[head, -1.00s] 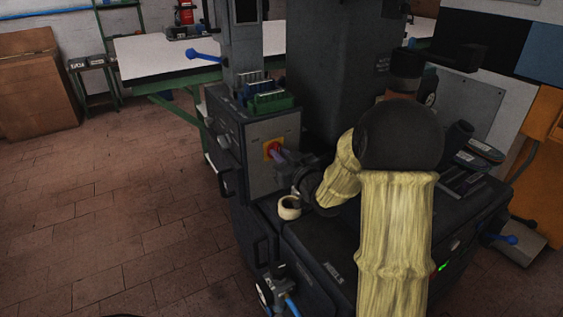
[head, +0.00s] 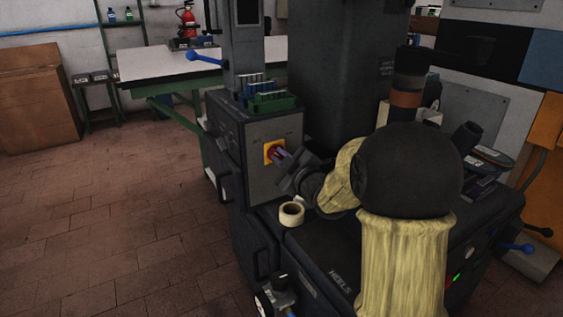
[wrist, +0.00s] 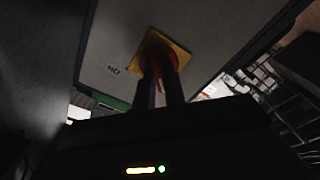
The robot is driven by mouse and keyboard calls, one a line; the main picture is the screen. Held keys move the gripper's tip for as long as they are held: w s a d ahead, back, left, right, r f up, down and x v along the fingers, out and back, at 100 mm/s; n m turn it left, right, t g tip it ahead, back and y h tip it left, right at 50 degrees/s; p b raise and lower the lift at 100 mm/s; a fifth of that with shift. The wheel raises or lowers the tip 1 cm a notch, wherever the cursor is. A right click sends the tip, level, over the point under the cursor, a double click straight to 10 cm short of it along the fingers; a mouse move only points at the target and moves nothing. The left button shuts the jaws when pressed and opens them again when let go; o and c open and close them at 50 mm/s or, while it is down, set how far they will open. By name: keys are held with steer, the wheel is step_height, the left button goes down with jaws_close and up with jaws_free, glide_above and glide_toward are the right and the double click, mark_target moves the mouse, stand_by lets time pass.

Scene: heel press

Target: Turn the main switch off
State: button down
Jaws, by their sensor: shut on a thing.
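The main switch is a red rotary knob on a yellow square plate (head: 272,152), mounted on the grey panel (head: 262,182) of the dark machine. My gripper (head: 281,154) reaches it from the right, with its fingertips at the knob. In the wrist view the yellow plate (wrist: 178,55) is at the top centre, and the red knob (wrist: 160,66) sits between my two fingers (wrist: 160,85). The fingers are shut on the knob. The fingers and the dark gripper body hide part of the knob, so its exact turn is hard to read.
A roll of tape (head: 291,214) lies on the machine's ledge below my gripper. Green and blue bins (head: 268,98) sit on top of the switch box. A lever with a blue knob (head: 191,56) sticks out at the left. The floor at left is clear.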

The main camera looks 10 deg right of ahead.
stand_by(0.4)
steer(key=c, duration=1.5)
jaws_free()
steer(key=shift+o, duration=0.2)
steer(key=v, duration=1.7)
steer(key=shift+s, duration=0.2)
steer(key=shift+w, duration=0.1)
